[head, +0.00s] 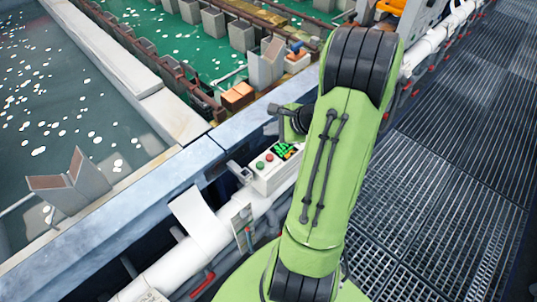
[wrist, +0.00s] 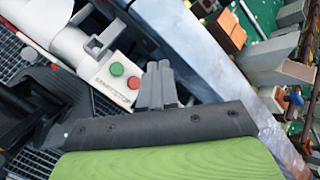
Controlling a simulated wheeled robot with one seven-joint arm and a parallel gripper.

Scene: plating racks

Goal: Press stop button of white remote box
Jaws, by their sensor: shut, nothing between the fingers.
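The white remote box (head: 263,181) sits on the white pipe beside the tank wall, left of my green arm in the head view.
A metal bracket (head: 240,173) stands at the box's left end. The white pipe (head: 178,266) and the blue-grey tank edge (head: 157,198) run alongside. Orange blocks (head: 238,95) lie on the far ledge. Grated walkway (head: 440,170) is open on the right.

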